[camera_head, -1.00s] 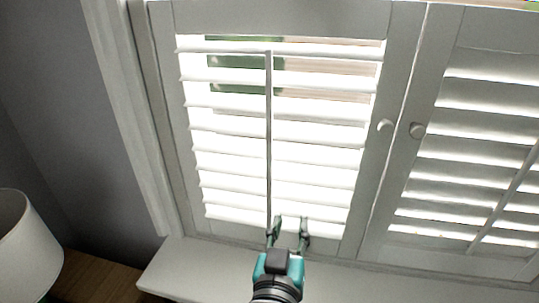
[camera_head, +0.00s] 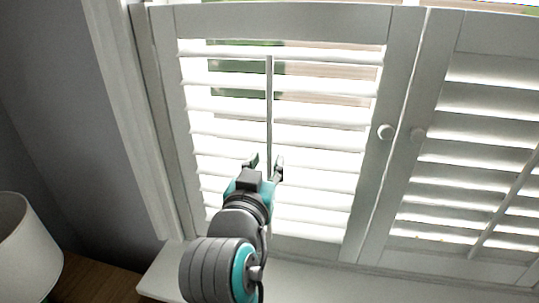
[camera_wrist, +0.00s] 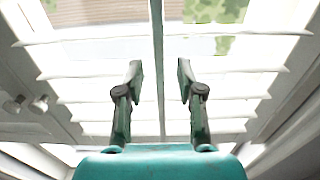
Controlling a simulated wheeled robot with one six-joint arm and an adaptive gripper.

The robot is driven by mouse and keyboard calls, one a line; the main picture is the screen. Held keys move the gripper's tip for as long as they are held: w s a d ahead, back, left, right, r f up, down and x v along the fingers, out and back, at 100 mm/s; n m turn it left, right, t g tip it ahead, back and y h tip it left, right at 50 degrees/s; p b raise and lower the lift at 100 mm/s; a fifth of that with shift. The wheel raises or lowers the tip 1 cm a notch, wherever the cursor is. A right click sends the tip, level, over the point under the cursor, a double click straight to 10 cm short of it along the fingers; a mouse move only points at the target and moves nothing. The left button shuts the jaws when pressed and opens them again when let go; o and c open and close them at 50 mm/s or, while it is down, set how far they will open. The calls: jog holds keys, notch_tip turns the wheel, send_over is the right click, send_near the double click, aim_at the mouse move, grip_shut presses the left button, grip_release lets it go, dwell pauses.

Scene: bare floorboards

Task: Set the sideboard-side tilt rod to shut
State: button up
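The left shutter panel (camera_head: 290,22) stands nearest the wooden sideboard. Its thin pale tilt rod (camera_head: 269,105) runs upright down the middle of the slats. The slats (camera_head: 325,135) stand open, with bright light and bits of the outside showing between them. My gripper (camera_head: 265,166) is open and empty, in front of the rod's lower part. In the wrist view the rod (camera_wrist: 157,45) passes upright between the two spread fingers of my gripper (camera_wrist: 158,72), with a gap on both sides. How near the fingertips are to it in depth, I cannot tell.
A second shutter panel (camera_head: 452,90) with its own slanted rod (camera_head: 505,200) is at the right. Round knobs (camera_head: 386,132) sit on the meeting stiles. A white sill (camera_head: 330,285) runs below. A lampshade (camera_head: 25,245) stands on the wooden sideboard (camera_head: 95,280) at lower left.

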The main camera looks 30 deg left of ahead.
aim_at(269, 157)
jog(key=shift+x, duration=1.7)
grip_shut()
